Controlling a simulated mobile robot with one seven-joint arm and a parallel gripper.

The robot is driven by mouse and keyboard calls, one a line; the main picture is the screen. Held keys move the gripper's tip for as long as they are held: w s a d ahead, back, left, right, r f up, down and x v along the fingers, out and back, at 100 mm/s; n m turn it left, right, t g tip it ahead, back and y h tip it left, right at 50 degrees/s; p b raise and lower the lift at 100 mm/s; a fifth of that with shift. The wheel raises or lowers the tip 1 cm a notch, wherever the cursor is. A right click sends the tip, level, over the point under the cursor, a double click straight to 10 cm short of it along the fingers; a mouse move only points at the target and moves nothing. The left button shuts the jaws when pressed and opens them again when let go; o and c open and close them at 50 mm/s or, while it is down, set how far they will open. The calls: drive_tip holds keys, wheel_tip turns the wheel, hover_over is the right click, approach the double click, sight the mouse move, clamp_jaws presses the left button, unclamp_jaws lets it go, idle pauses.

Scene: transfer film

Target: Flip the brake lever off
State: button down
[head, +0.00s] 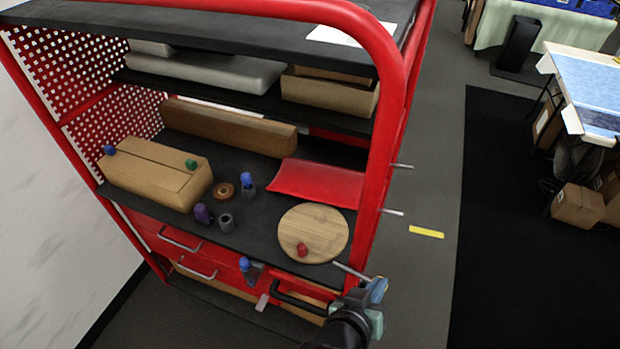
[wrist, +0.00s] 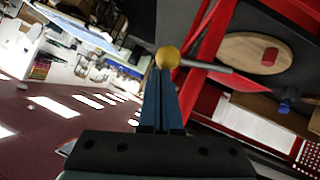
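The brake lever is a thin grey metal rod (head: 350,271) that sticks out from the right side of the red cart near its lower front. In the wrist view, the lever's yellow ball knob (wrist: 168,56) is at its end. My gripper (head: 377,289) is at the outer end of the rod and hides the knob in the head view. In the wrist view, the two blue fingers of my gripper (wrist: 163,72) lie side by side, shut, with their tips right at the knob. I cannot tell whether they touch it.
The red cart frame (head: 388,110) stands just left of my gripper. Two more rods (head: 400,166) stick out farther back. The shelf holds a round wooden board (head: 322,232), a red pad (head: 318,183) and several small items.

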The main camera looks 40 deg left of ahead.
drive_tip(key=shift+d+f, duration=0.15)
drive_tip(key=shift+f, duration=0.1)
idle(0.4)
